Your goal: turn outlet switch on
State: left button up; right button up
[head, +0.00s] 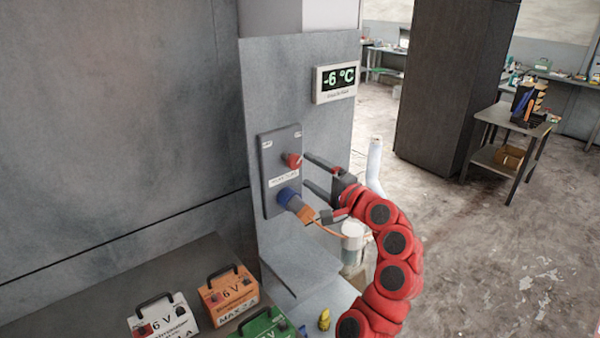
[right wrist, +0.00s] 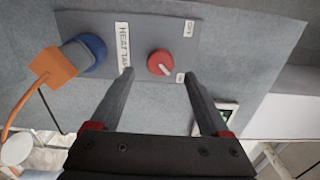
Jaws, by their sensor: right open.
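The outlet panel (head: 270,200) is a dark grey plate on a light grey upright board. Its red rotary switch (head: 292,160) sits above a label and a blue socket (head: 288,196) with an orange plug (head: 303,212) in it. In the right wrist view the red switch (right wrist: 161,63) shows a white pointer mark, between the "HEAT TAPE" label (right wrist: 123,45) and small corner labels. My right gripper (head: 305,170) is open, its two fingers pointing at the panel. In the wrist view the fingertips (right wrist: 158,75) lie either side of the switch, seemingly short of it. My left gripper is not in view.
A -6 °C display (head: 335,80) hangs above the panel. An orange cord (head: 330,229) runs from the plug past my right wrist. Several 6 V boxes (head: 228,294) stand on the lower left bench. A ledge (head: 295,265) juts out below the panel.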

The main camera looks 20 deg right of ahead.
jog(key=b+v, duration=0.3)
jog(key=v, duration=0.7)
jog(key=shift+s, duration=0.3)
jog(key=shift+w+d, duration=0.1)
jog(key=shift+d, duration=0.05)
